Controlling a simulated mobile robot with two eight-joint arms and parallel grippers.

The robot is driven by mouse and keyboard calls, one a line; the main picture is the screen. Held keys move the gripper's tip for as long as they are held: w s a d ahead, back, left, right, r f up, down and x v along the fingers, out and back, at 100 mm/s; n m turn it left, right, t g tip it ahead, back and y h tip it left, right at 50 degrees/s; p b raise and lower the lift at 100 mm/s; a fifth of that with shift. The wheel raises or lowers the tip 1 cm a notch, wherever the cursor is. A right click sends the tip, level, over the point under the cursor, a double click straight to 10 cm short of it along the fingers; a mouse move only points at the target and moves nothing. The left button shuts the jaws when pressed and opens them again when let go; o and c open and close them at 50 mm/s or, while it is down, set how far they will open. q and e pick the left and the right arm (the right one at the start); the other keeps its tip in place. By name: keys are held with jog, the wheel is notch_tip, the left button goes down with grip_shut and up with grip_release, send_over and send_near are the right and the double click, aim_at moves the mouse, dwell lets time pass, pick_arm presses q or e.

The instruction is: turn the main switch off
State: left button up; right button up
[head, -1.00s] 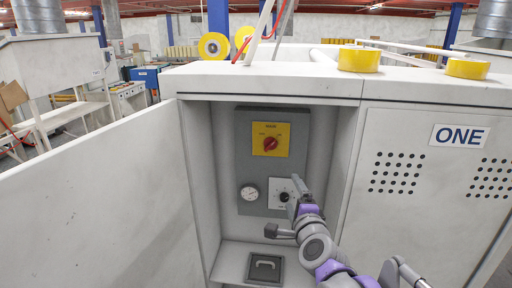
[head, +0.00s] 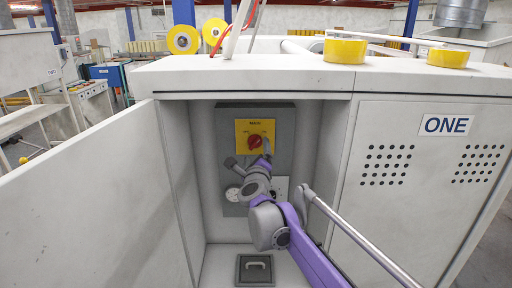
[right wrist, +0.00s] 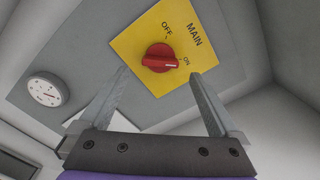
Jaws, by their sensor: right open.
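The main switch is a red rotary knob (head: 254,142) on a yellow plate (head: 243,125) marked MAIN, on the grey panel inside the open cabinet. In the right wrist view the red knob (right wrist: 160,58) has its white mark towards ON. My right gripper (head: 250,156) is in front of the panel, just below the knob. The right wrist view shows its two fingers (right wrist: 157,77) open and empty, with tips either side of and short of the knob. I cannot see contact. My left gripper is not in view.
A round gauge (right wrist: 45,90) and a lower dial plate (head: 281,188), partly hidden by my arm, sit below the switch. The open cabinet door (head: 85,195) stands at left. A black hatch with a handle (head: 254,270) is at the bottom. Yellow tape rolls (head: 345,50) lie on top.

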aim_at(257, 148)
jog(key=shift+w, duration=1.75)
jog(key=c, duration=1.4)
jog(key=shift+o, duration=0.2)
